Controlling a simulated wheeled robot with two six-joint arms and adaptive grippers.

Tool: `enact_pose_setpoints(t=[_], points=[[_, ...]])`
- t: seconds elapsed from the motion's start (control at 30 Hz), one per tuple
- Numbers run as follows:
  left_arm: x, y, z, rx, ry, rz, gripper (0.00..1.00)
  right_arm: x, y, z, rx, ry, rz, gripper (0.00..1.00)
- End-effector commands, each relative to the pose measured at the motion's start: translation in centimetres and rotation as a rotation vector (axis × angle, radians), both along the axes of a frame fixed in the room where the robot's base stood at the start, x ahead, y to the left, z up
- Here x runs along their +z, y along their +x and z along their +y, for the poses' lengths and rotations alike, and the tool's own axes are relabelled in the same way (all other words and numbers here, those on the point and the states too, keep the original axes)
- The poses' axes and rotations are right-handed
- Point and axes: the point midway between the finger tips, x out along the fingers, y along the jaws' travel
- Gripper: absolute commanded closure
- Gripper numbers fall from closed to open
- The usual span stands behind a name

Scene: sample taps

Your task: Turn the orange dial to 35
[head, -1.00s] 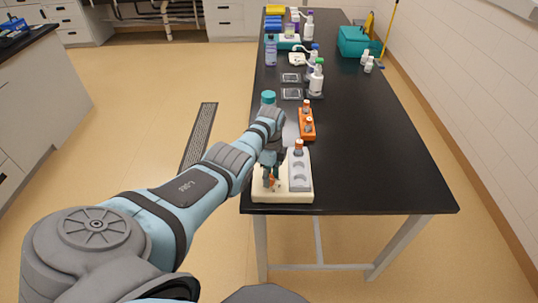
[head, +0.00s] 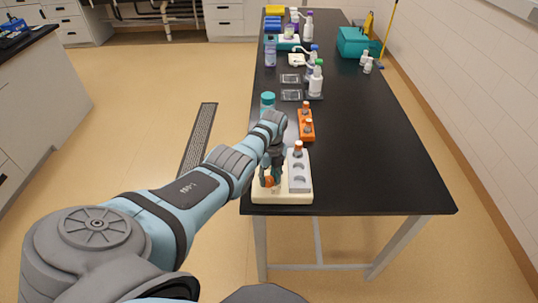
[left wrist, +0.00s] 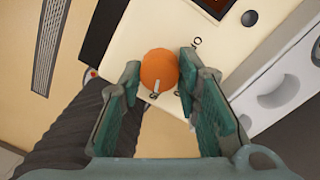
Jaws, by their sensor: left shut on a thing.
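The orange dial (left wrist: 158,68) is a round knob with a white pointer mark toward the bottom of the left wrist view. It sits on a cream device (head: 262,196) at the near left edge of the black bench. The dial also shows in the head view (head: 268,181). My left gripper (left wrist: 160,75) has its teal fingers on either side of the dial and is shut on it. A dark display (left wrist: 214,6) is cut off at the top. My right gripper is out of view.
A grey rack (head: 301,176) with an orange-capped tube stands right beside the dial on the device.

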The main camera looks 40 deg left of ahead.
Motion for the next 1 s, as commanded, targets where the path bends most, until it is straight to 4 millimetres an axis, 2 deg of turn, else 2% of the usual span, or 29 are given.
enact_pose_setpoints(t=[0.4, 0.43, 0.53, 0.87, 1.0], points=[[0.0, 0.0, -0.1, -0.008, -0.003, 0.000, 0.98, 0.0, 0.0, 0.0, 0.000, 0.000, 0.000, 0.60], [0.0, 0.0, -0.1, -0.008, -0.002, 0.001, 0.65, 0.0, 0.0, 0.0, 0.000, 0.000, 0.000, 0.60], [0.0, 0.0, -0.1, -0.008, -0.001, 0.000, 0.49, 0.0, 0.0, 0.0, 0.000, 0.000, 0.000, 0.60], [0.2, 0.0, 0.0, -0.006, -0.001, -0.001, 0.49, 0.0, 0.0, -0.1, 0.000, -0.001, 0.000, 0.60], [1.9, 0.2, 0.0, -0.006, 0.001, -0.003, 0.49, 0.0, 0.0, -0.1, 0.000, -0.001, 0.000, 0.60]])
